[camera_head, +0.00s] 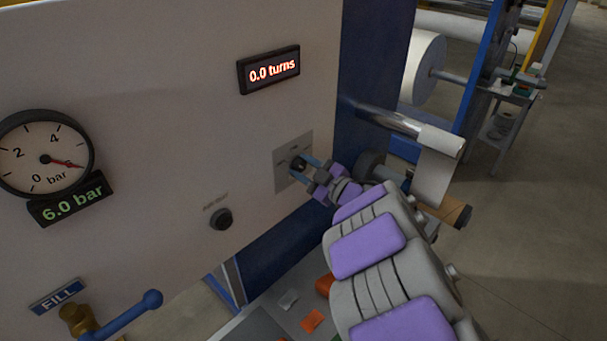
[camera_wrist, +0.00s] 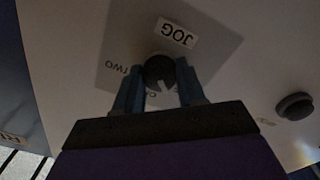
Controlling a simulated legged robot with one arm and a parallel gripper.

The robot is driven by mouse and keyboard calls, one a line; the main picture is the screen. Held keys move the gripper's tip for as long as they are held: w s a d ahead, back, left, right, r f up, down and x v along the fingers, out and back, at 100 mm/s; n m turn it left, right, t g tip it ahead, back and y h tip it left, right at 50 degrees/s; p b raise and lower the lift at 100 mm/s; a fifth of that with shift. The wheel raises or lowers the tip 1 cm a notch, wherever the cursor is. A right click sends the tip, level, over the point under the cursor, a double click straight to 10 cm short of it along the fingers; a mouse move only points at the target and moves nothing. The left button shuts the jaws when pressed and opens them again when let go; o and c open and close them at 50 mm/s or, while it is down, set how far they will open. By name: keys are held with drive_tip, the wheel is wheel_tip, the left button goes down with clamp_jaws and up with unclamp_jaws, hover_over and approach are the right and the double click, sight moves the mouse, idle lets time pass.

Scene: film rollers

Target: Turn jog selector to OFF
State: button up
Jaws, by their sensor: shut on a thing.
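The jog selector is a dark round knob (camera_wrist: 158,72) on a grey square plate (camera_wrist: 110,48) with a white JOG label (camera_wrist: 177,33). A light pointer mark shows on the knob, toward the gripper side in the wrist view. My gripper (camera_wrist: 158,88) has its two blue fingers on either side of the knob and is shut on it. In the head view my gripper (camera_head: 305,165) reaches the plate (camera_head: 282,182) on the light panel and partly hides the knob. Smaller lettering on the plate is partly covered.
A black button (camera_head: 221,219) is left of and below the plate. A display (camera_head: 269,70) reads 0.0 turns. A pressure gauge (camera_head: 45,155) and a blue-handled FILL valve (camera_head: 125,315) are at the left. Metal rollers (camera_head: 400,125) stick out at the right of the panel.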

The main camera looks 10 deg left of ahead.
drive_tip(key=shift+f+n+b, duration=0.15)
drive_tip(key=shift+n+b, duration=0.55)
drive_tip(key=shift+n, duration=0.4)
drive_tip(key=o, duration=1.1)
drive_tip(key=shift+c, duration=0.2)
drive_tip(key=v, duration=1.7)
drive_tip(key=shift+d+p, duration=0.15)
drive_tip(key=shift+p, duration=0.15)
